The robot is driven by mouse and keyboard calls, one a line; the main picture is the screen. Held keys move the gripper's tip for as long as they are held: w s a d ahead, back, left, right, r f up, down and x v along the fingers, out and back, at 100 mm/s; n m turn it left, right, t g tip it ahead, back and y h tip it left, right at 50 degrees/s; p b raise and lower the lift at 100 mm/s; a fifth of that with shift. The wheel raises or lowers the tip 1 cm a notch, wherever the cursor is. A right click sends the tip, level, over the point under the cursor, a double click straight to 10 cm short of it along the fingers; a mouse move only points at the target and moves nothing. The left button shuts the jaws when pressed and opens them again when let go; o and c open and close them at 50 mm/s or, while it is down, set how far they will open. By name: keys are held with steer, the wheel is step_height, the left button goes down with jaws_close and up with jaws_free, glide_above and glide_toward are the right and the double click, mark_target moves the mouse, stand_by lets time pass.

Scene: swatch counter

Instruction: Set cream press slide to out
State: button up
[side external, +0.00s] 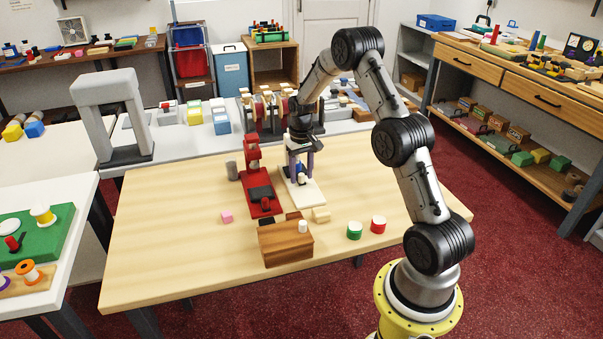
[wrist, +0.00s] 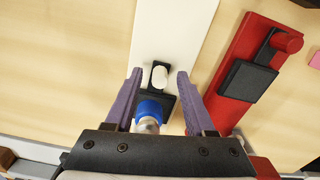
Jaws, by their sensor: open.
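The cream press (side external: 313,193) stands on the wooden table, beneath my gripper in the side view. Its pale base (wrist: 172,35) runs up through the middle of the wrist view. On it are a dark slide piece with a white rounded knob (wrist: 159,77) and a blue part with a metal collar (wrist: 150,108). My gripper (wrist: 159,72) is open, its purple fingers at either side of the knob in the picture; contact does not show and the height is unclear. In the side view my gripper (side external: 301,169) partly hides the press.
A red press (side external: 262,206) with a black plate stands close beside the cream one. A wooden box (side external: 287,246), pink cube (side external: 227,216), cream block (side external: 321,214), green tin (side external: 354,230), red tin (side external: 378,225) and grey cylinder (side external: 232,170) stand around. The table's front left is clear.

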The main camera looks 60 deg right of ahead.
steer(key=shift+c, duration=0.3)
jaws_close()
stand_by(1.1)
